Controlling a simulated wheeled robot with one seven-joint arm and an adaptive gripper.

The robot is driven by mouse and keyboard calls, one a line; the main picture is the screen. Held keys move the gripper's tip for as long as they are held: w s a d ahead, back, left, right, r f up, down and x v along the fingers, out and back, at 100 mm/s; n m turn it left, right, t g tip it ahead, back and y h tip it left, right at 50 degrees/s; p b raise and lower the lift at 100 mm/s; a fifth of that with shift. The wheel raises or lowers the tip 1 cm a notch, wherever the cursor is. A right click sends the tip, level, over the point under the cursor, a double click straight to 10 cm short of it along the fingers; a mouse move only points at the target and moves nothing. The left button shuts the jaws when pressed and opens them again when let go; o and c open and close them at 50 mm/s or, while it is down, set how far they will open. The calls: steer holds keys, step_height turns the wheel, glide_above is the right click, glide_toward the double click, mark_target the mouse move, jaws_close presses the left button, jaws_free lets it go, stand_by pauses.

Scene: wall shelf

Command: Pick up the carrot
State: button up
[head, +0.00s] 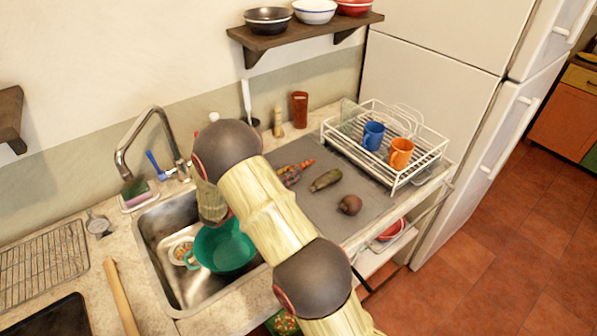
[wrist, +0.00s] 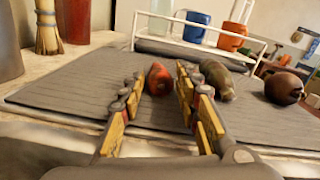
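In the wrist view an orange-red rounded end, apparently the carrot (wrist: 158,77), shows between my fingertips. My gripper (wrist: 159,88) is open and low over the near part of the mat, with a finger on each side of that end. I cannot tell how far beyond the tips it lies.
A green cucumber-like vegetable (head: 325,180) and a brown round vegetable (head: 350,205) lie right of the carrot. A white dish rack (head: 430,160) with blue and orange mugs stands behind them. The sink (head: 185,285) holds a green colander (head: 224,248). The mat (head: 375,203) is otherwise mostly clear.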

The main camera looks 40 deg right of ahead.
steer(key=shift+d, duration=0.8)
steer(key=shift+c, duration=0.2)
steer(key=c, duration=0.7)
jaws_close()
